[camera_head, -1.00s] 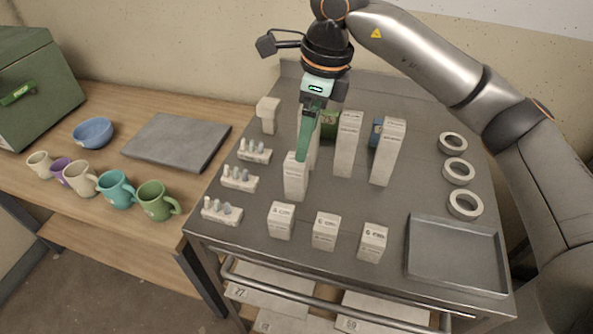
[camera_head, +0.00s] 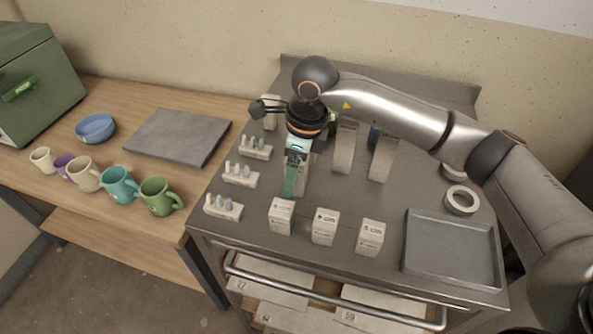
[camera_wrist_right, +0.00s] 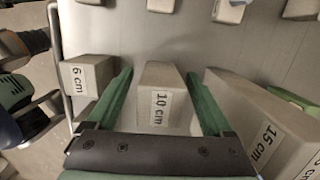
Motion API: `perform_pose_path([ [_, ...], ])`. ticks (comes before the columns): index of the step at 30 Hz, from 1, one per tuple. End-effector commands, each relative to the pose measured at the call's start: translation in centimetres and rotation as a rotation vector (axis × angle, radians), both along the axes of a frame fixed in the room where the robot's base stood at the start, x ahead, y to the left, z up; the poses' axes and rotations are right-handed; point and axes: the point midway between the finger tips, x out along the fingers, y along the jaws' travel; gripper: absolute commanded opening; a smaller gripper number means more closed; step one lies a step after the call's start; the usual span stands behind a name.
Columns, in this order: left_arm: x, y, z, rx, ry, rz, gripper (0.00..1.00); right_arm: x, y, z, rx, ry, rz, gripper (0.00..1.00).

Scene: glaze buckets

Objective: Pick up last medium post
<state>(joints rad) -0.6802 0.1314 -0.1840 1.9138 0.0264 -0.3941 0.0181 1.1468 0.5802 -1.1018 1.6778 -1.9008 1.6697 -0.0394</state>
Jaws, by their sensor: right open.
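The medium post, a pale block labelled "10 cm" (camera_wrist_right: 160,97), stands between the green fingers of my right gripper (camera_wrist_right: 158,85) in the right wrist view. Gaps show on both sides of it, so the open fingers are around it but not visibly touching. In the head view my right gripper (camera_head: 291,188) points down over the post (camera_head: 304,178) and hides most of it. My left gripper is not in view.
Short posts (camera_head: 325,226), one marked "6 cm" (camera_wrist_right: 84,77), stand in front. Taller posts (camera_head: 344,150) stand behind, one marked "15 cm" (camera_wrist_right: 262,125). A grey tray (camera_head: 452,275) lies at right, white rings (camera_head: 461,200) behind it. Small peg holders (camera_head: 240,174) stand at left.

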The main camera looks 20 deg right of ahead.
Motion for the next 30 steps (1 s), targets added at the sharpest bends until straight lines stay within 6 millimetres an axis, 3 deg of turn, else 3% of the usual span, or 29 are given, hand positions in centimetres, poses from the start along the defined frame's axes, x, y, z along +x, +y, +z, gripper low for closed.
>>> perform_pose_path([
  [4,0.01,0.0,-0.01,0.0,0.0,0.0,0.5,0.0,0.01,0.02,0.0,0.0,0.0,0.79],
  [25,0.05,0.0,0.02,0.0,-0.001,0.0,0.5,0.0,-0.01,0.07,0.0,0.0,0.0,0.01],
  [30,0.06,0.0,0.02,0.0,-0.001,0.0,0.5,0.0,-0.02,0.08,0.0,0.0,0.0,0.0],
])
